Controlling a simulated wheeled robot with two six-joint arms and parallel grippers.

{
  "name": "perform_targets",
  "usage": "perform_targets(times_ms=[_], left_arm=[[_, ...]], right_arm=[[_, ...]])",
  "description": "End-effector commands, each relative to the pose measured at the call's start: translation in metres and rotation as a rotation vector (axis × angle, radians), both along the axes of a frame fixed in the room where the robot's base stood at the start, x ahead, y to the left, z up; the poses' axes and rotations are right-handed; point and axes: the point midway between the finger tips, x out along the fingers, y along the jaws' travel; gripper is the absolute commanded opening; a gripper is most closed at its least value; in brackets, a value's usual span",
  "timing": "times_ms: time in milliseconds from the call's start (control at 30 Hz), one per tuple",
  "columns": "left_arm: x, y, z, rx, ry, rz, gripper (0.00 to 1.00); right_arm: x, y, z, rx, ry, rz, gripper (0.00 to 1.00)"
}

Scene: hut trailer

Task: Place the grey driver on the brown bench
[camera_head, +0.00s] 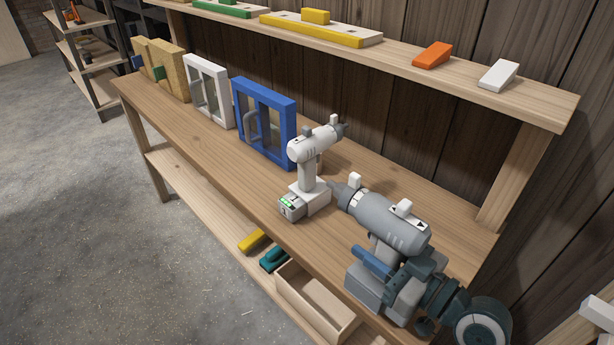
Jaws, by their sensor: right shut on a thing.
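The grey driver (389,217) is at the lower right in the head view, its chuck pointing up-left. My right gripper (393,262) is shut on its handle, and the arm comes in from the lower right. The driver is upright over the right end of the brown bench (210,138), near the front edge. I cannot tell whether its base touches the bench top. The gripper hides part of the handle and base. My left gripper is not in view.
A white driver (310,160) stands on the bench close left of the grey one. Blue (265,102) and white (190,82) frames stand farther left. An upper shelf (400,70) holds blocks. A wooden box (315,300) sits below. The bench's left front is clear.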

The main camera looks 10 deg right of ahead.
Motion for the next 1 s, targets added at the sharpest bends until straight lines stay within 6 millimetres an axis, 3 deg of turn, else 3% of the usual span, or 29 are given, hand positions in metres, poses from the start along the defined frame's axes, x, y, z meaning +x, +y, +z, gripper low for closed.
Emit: perform_targets(times_ms=[200,633,1000], left_arm=[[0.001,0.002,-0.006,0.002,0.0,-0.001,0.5],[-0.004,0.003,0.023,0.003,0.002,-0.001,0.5],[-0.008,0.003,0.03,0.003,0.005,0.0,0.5]], right_arm=[[0.029,0.001,-0.001,0.003,-0.008,-0.002,0.0],[0.127,0.004,-0.007,0.005,-0.003,-0.003,0.0],[0.157,0.005,-0.011,0.003,-0.004,-0.002,0.0]])
